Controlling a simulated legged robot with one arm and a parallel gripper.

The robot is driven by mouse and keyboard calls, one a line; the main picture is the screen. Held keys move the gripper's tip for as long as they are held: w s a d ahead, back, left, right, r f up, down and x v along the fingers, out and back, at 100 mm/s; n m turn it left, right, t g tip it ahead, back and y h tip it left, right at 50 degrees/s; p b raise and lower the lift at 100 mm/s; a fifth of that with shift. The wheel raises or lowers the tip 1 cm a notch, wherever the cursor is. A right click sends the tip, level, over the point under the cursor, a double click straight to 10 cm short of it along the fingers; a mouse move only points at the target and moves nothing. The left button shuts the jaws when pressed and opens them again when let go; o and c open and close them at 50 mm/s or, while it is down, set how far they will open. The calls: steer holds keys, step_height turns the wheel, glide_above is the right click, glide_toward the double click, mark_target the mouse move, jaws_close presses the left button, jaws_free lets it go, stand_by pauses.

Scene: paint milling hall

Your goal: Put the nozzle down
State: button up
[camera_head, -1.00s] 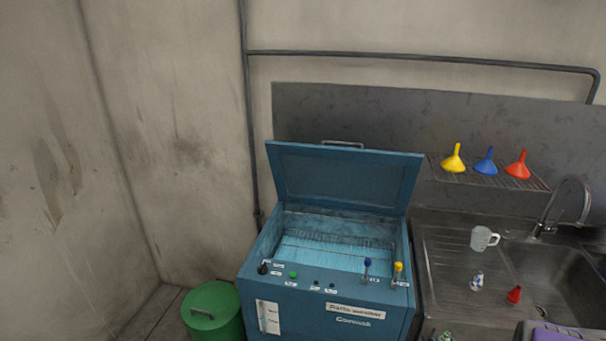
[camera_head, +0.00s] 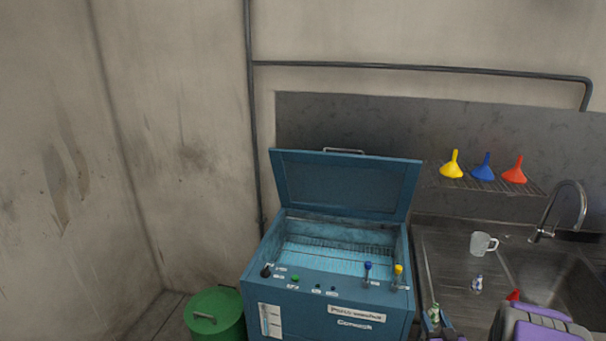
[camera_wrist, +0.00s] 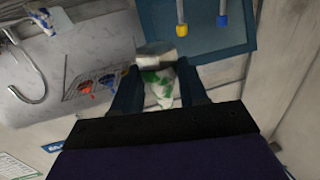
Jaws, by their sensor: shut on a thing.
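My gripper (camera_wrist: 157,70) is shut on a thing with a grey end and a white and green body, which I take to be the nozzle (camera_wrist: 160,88). In the head view the nozzle's green and white part (camera_head: 434,315) shows at the bottom edge, in front of the right side of the blue parts washer (camera_head: 352,310). The gripper itself is mostly cut off there. I cannot tell from these views whether the nozzle touches anything below it.
The washer's lid (camera_head: 345,184) stands open. To the right are a sink (camera_head: 560,275) with a tap (camera_head: 568,190), a clear mug (camera_head: 483,243), a small white and blue bottle (camera_head: 476,283) and a red thing (camera_head: 514,295). Funnels stand on a rack (camera_head: 470,183). A green bin (camera_head: 214,318) is at left.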

steer(key=w+a+r, duration=0.9)
steer(key=w+r, duration=0.3)
steer(key=r, duration=0.1)
steer(key=w+a+r+b, duration=0.1)
steer(key=w+a+r, duration=0.1)
steer(key=a+r, duration=1.05)
steer(key=s+f, duration=0.3)
steer(key=f, duration=0.5)
steer(key=s+a+f, duration=0.1)
steer(key=s+f, duration=0.3)
steer(key=f, duration=0.4)
steer(key=shift+s+a+f, duration=0.15)
steer(key=shift+s+f, duration=0.1)
steer(key=shift+f, duration=0.15)
